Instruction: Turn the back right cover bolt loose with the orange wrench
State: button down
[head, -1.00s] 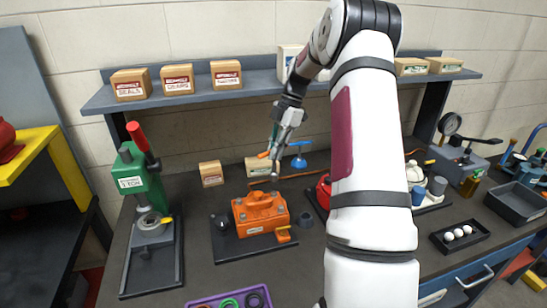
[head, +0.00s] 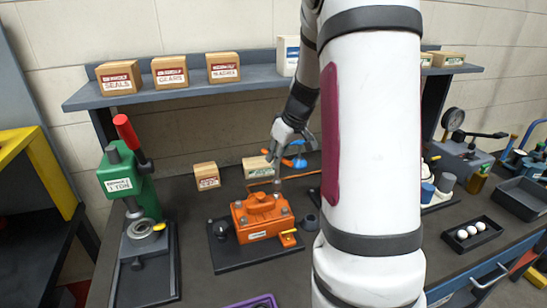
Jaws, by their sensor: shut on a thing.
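The orange motor housing (head: 259,217) sits on a dark base plate (head: 232,258) on the bench, with grey bolts at its cover's corners. My gripper (head: 275,150) is above and behind it, shut on the orange wrench (head: 287,162). The wrench's orange handle shows on both sides of the fingers. Its grey shaft (head: 277,181) points down, with its lower end at the cover's back right corner. I cannot tell whether it is seated on the back right bolt, which it largely hides.
A blue-topped tool (head: 299,150) stands just behind the wrench. A green press (head: 128,180) is at left, small boxes (head: 206,176) stand behind the motor, and a purple tray (head: 256,301) is at the front. My arm hides the bench right of the motor.

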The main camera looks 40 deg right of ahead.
jog(key=m+h, duration=0.1)
jog(key=m, duration=0.1)
jog(key=m+h+p, duration=0.1)
jog(key=m, duration=0.2)
jog(key=shift+a+f, duration=0.1)
jog(key=shift+f, duration=0.1)
jog(key=m+g+h+p, duration=0.1)
jog(key=m+p, duration=0.1)
jog(key=m, duration=0.2)
jog(key=shift+f, duration=0.2)
jog(key=shift+f+m+g+h+p, duration=0.2)
jog(key=shift+m+g+h+p, duration=0.3)
jog(key=shift+m, duration=0.8)
jog(key=shift+w+f, duration=0.1)
jog(key=shift+f, duration=0.05)
jog(key=shift+f+b, duration=0.5)
jog(key=shift+f, duration=0.5)
